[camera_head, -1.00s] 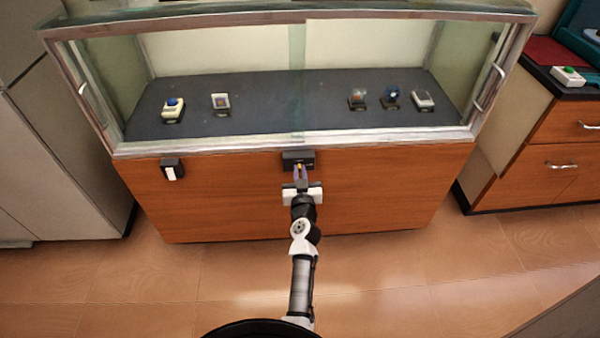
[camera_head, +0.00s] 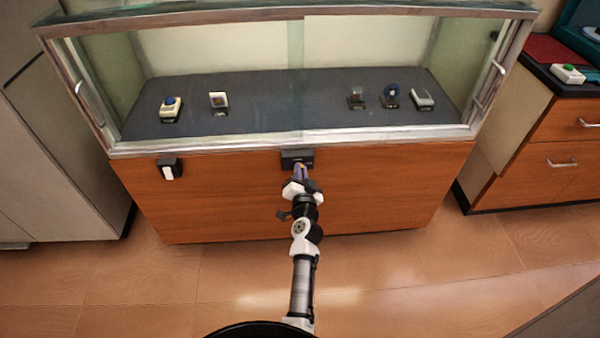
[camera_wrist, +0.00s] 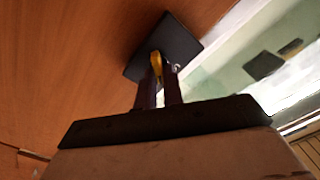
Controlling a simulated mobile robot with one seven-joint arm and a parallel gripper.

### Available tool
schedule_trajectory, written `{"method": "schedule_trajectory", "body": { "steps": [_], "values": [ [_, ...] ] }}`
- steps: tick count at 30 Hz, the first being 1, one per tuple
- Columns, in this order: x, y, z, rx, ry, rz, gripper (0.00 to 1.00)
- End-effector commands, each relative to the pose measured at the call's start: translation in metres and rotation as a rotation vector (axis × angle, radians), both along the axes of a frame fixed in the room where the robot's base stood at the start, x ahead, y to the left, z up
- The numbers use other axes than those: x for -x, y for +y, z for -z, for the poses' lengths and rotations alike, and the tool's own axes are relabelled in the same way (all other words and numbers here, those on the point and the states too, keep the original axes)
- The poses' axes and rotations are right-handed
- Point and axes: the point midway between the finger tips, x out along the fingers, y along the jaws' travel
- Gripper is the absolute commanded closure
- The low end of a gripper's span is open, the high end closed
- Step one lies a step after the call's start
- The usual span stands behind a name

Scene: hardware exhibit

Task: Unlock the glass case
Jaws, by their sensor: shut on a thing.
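The glass case (camera_head: 220,146) stands ahead, with a metal frame, glass front and wooden base. A black lock box (camera_head: 292,155) is fixed to the wood just under the glass, at the middle. My gripper (camera_head: 300,170) is at the lock box, its purple fingers shut on a small yellow key-like piece (camera_head: 301,166). The wrist view shows the yellow piece (camera_wrist: 156,63) between the fingertips, against the tilted black box (camera_wrist: 181,45). How deep the piece sits in the box is hidden.
A black box with a white switch (camera_head: 168,171) is on the wood to the left. Several small exhibits rest on the case's dark shelf (camera_head: 290,110). The floor in front is clear.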

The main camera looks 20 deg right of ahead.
Motion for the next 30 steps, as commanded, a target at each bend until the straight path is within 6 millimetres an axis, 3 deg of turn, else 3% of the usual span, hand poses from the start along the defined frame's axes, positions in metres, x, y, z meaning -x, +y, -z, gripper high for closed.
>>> {"method": "schedule_trajectory", "body": {
  "steps": [18,30],
  "values": [
    [-0.0002,-0.0029,0.0024,-0.554,-0.161,-0.001,1.00],
    [-0.0003,-0.0033,0.0040,-0.810,-0.236,-0.002,1.00]
  ]
}}
